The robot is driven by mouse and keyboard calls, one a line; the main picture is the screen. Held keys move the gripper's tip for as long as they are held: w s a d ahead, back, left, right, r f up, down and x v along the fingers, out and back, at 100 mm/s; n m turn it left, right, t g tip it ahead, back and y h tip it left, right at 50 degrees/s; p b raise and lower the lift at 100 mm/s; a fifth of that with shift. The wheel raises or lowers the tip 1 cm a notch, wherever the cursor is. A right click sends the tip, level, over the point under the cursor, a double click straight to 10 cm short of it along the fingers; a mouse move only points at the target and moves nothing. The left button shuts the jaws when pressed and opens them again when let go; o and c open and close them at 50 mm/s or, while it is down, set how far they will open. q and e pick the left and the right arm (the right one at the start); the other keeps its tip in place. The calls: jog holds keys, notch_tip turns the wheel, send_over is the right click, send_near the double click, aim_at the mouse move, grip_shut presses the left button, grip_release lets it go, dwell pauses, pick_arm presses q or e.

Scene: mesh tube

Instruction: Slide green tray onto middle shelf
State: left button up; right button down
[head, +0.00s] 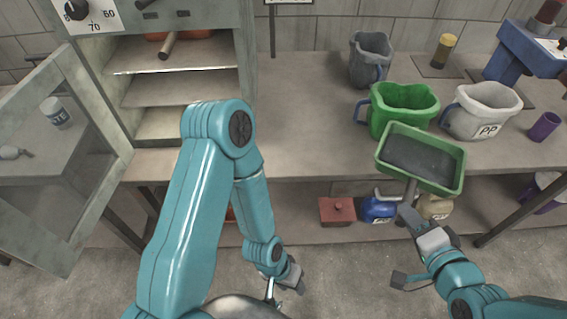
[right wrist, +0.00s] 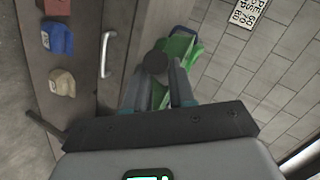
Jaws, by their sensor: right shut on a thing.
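The green tray (head: 449,182) is shallow and rectangular with a dark grey inside and a handle at its near side. My right gripper (head: 409,212) is shut on that handle and holds the tray in front of the bench's right part, apart from the oven. In the right wrist view the fingers (right wrist: 158,92) close around the dark handle, with green behind them. The oven at the left is open, and its middle shelf (head: 175,88) looks empty. My left gripper (head: 284,284) hangs low by the bench front; its jaws are unclear.
The oven door (head: 62,165) stands open to the left. An orange item with a handle (head: 168,45) is on the top shelf. A green jug (head: 400,110), grey jug (head: 370,62) and white PP jug (head: 482,110) stand on the bench. The bench's middle (head: 300,120) is clear.

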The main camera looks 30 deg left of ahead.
jog(key=w+d+m+t+h, duration=0.1)
jog(key=w+d+m+h, duration=0.2)
jog(key=d, duration=0.4)
jog(key=w+d+m+t+h, duration=0.2)
jog(key=w+d+m+h, duration=0.2)
jog(key=d+m+h, duration=0.1)
jog(key=shift+w+d+f+h, duration=0.3)
jog(key=shift+d+h, duration=0.3)
jog(key=shift+d, duration=0.5)
jog(key=shift+a, duration=0.1)
